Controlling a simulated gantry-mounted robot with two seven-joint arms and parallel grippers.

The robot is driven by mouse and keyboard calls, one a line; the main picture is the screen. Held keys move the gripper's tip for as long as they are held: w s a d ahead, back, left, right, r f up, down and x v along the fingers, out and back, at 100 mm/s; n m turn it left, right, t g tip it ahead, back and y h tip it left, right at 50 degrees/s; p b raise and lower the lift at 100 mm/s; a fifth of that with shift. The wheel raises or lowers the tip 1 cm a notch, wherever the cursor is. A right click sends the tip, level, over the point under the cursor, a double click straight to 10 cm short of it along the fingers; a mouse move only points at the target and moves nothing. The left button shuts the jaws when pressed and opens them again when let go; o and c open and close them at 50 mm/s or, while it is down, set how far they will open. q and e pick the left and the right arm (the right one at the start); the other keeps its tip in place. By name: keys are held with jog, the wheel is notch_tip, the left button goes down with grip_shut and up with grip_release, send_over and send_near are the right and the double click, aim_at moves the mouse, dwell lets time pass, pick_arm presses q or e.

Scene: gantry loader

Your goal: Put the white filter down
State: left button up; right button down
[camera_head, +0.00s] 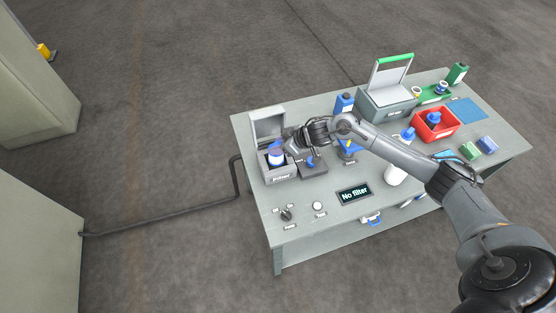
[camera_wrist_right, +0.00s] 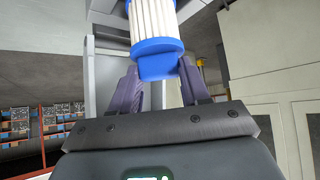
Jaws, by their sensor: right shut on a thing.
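The white filter (camera_wrist_right: 153,20) is a pleated cylinder with a blue end cap and a blue tab. My right gripper (camera_wrist_right: 160,76) is shut on the blue tab in the right wrist view. In the head view the right gripper (camera_head: 288,147) is at the grey filter box (camera_head: 282,178), whose lid (camera_head: 267,122) stands open. The blue and white filter (camera_head: 276,157) shows at the mouth of the box. I cannot tell whether it touches the bottom. My left gripper is not in view.
A "No filter" display (camera_head: 354,194) and knobs (camera_head: 287,214) sit at the table front. My right arm passes over the table's middle.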

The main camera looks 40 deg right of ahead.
notch_tip(320, 180, down, 2)
jog(key=shift+f, duration=0.25)
jog(key=shift+a+f+b, duration=0.1)
jog(key=shift+f+b, duration=0.45)
jog(key=shift+f, duration=1.3)
jog(key=c, duration=0.5)
grip_release()
jog(key=shift+f, duration=0.1)
